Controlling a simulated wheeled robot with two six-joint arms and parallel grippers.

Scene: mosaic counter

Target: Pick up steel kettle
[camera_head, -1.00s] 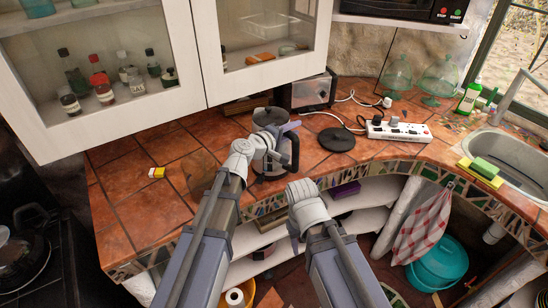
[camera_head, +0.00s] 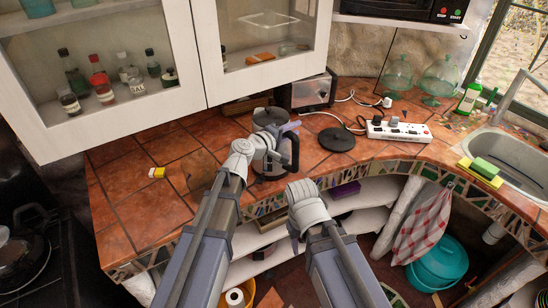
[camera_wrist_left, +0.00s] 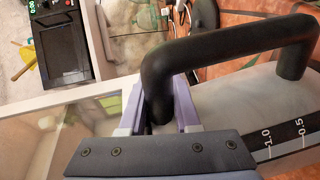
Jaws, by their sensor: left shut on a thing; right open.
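The steel kettle (camera_head: 270,117), with a dark lid and black handle, is at the counter's front part in the head view, partly hidden by my left gripper (camera_head: 272,145). The left gripper is shut on the kettle's black handle. In the left wrist view, the handle (camera_wrist_left: 225,50) runs between the purple fingers (camera_wrist_left: 158,108), and the kettle's grey body (camera_wrist_left: 235,95) shows a scale marked 1.0 and 0.5. I cannot tell whether the kettle's bottom touches the counter. My right gripper (camera_head: 303,190) is open and empty, lower and to the right; its fingertips are hardly visible.
A round black base (camera_head: 336,140) lies right of the kettle, with a white power strip (camera_head: 398,131) beyond. A toaster (camera_head: 312,92) stands behind. The white cabinet (camera_head: 120,125) overhangs at the left.

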